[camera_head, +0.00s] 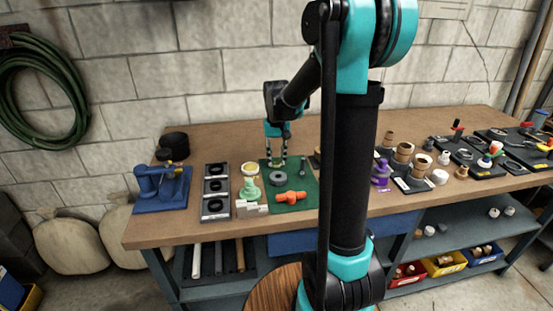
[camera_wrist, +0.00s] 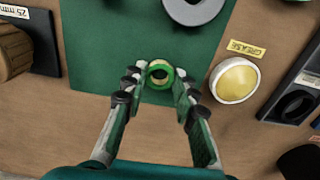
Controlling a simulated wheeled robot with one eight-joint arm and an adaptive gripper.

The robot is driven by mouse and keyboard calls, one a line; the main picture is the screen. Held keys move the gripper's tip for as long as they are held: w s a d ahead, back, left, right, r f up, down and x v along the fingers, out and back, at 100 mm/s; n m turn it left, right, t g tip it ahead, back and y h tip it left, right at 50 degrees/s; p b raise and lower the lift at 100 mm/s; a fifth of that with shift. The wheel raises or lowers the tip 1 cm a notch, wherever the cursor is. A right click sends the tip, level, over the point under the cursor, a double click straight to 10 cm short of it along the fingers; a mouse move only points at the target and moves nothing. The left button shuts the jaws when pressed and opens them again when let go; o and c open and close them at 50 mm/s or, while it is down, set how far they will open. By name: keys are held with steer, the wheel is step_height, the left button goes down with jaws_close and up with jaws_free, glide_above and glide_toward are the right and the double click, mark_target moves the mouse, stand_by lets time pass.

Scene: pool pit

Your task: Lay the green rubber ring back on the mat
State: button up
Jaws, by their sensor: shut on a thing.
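My gripper (camera_wrist: 159,82) is shut on the green rubber ring (camera_wrist: 168,68), a small green band with a pale tan inner part, held between the fingertips in the wrist view. The ring is seen over the dark green mat (camera_wrist: 110,45), near one edge of it. Whether it touches the mat or hangs above it I cannot tell. In the head view my gripper (camera_head: 276,157) points down over the back left part of the mat (camera_head: 305,202); the ring is too small to make out there.
On the mat are a grey ring (camera_head: 277,180) and an orange fitting (camera_head: 291,198). A yellow grease tin (camera_wrist: 235,80) stands just beside the mat. Left of it are a black tray with dark rings (camera_head: 216,190) and a blue vise-like tool (camera_head: 160,187). Bare bench lies behind the mat.

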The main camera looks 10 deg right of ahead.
steer(key=shift+f, duration=0.1)
steer(key=o, duration=1)
step_height(320, 180, up, 12)
